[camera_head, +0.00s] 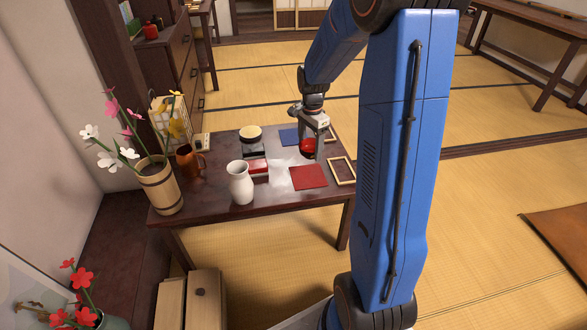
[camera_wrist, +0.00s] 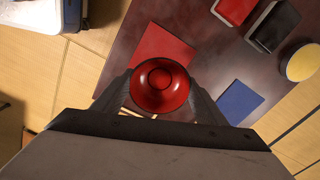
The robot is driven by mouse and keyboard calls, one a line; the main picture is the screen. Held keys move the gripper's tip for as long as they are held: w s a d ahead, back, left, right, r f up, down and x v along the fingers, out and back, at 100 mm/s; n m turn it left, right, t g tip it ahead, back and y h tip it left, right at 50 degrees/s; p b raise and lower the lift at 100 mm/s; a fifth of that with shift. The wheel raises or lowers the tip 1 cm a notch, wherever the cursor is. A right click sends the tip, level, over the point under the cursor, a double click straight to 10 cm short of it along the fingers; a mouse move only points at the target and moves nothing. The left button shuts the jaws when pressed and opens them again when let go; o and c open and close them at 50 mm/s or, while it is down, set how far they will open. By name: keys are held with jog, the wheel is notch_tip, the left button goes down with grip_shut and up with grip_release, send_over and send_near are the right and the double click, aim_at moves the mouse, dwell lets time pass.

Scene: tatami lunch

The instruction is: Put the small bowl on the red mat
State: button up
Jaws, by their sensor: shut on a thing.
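The small bowl is red and glossy. In the wrist view the small bowl (camera_wrist: 160,86) sits between the two fingers of my gripper (camera_wrist: 162,92), which is shut on it. In the head view my gripper (camera_head: 314,140) holds the bowl (camera_head: 308,146) over the table, beyond the red mat. The red mat (camera_head: 309,178) is a flat square near the table's front right and is bare. In the wrist view the red mat (camera_wrist: 155,55) lies just past the bowl, partly hidden by it and a finger.
A blue mat (camera_head: 289,137) lies behind. A white vase (camera_head: 240,184), a red box (camera_head: 257,167), a black box (camera_head: 254,150), a cream-topped round thing (camera_head: 250,132), a brown mug (camera_head: 188,161) and a flower bucket (camera_head: 159,187) stand left. An empty frame (camera_head: 342,172) lies right of the red mat.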

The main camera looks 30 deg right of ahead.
notch_tip(320, 180, down, 5)
jog(key=shift+w+a+f, duration=0.1)
jog(key=shift+a+f, duration=0.05)
jog(key=shift+f, duration=2.3)
jog(key=o, duration=1.1)
jog(key=shift+f, duration=0.1)
